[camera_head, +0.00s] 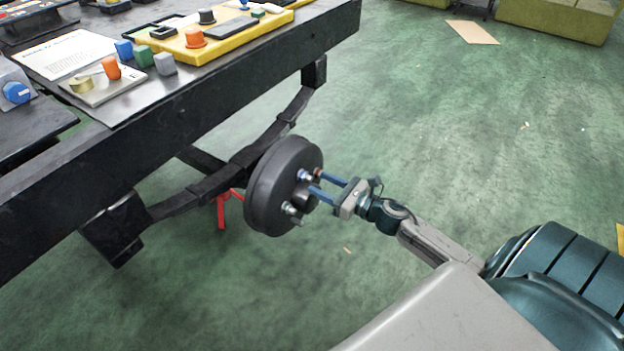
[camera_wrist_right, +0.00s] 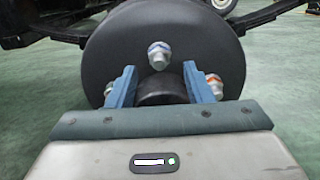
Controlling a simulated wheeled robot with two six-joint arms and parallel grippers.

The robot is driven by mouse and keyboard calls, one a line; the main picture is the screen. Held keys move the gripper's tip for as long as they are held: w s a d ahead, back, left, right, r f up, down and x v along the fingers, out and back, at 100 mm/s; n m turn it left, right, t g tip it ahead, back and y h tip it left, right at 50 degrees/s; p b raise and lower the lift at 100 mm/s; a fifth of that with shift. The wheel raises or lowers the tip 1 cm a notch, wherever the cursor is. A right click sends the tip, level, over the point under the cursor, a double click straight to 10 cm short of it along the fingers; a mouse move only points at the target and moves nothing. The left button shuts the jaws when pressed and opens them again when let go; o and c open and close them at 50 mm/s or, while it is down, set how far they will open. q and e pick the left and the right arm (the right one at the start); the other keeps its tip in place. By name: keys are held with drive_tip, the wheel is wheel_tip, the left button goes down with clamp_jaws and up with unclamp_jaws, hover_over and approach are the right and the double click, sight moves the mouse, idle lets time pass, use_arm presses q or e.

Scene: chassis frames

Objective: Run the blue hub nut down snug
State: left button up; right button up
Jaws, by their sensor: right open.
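Whether a finger touches the hub cannot be told. My left gripper is not in view.
The drum hangs on a dark axle below the chassis frame (camera_head: 200,95). A yellow tray (camera_head: 205,48) and coloured blocks lie above. A red stand (camera_head: 222,210) is behind.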

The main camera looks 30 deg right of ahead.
sight(306, 177)
drive_tip(key=x, duration=0.3)
drive_tip(key=shift+r+p, duration=0.1)
drive_tip(key=shift+p, duration=0.25)
drive_tip(key=shift+w+a, duration=0.25)
drive_tip(key=shift+w, duration=0.15)
drive_tip(key=c, duration=1)
